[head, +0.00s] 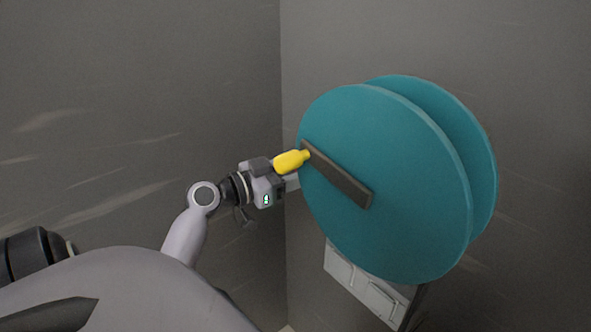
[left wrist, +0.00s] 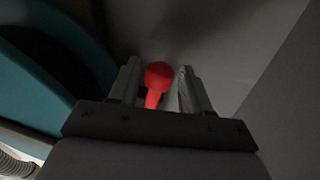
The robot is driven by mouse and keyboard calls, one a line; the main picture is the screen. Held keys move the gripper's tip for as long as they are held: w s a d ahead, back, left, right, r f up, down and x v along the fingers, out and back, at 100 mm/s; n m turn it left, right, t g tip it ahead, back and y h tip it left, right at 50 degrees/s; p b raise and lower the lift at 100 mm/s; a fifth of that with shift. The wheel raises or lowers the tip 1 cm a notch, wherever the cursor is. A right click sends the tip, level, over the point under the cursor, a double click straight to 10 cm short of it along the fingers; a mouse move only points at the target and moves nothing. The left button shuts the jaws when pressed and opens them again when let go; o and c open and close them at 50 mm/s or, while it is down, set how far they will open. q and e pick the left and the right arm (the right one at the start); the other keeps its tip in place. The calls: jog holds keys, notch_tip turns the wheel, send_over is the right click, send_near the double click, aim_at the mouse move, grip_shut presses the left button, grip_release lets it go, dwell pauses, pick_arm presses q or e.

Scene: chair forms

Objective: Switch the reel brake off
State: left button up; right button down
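The reel (head: 385,190) is a large teal double disc on the wall, with a dark crank bar (head: 340,177) and a yellow handle (head: 291,161) on its front. My left gripper (head: 293,183) reaches in at the reel's left edge, behind the yellow handle; its fingertips are partly hidden there. In the left wrist view a red lever with a round knob (left wrist: 158,76) shows between the two fingers of my left gripper (left wrist: 159,78). The fingers are apart, with a gap on each side of the knob. The red lever is hidden in the head view. My right gripper is not in view.
A light grey bracket or box (head: 365,284) sits below the reel. Grey walls (head: 140,100) meet in a corner left of the reel. The reel's teal disc (left wrist: 40,70) is close on the left in the left wrist view. The space left of my arm is clear.

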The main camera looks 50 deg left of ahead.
pick_arm(q)
grip_shut()
jog(key=shift+d+n+b, duration=0.5)
jog(key=shift+d+n, duration=0.25)
jog(key=shift+n, duration=0.15)
jog(key=shift+o, duration=1.8)
grip_release()
jog(key=shift+s, duration=0.1)
jog(key=b+v, duration=0.1)
jog(key=v, duration=0.6)
jog(key=shift+f+b, duration=0.15)
jog(key=shift+b, duration=0.2)
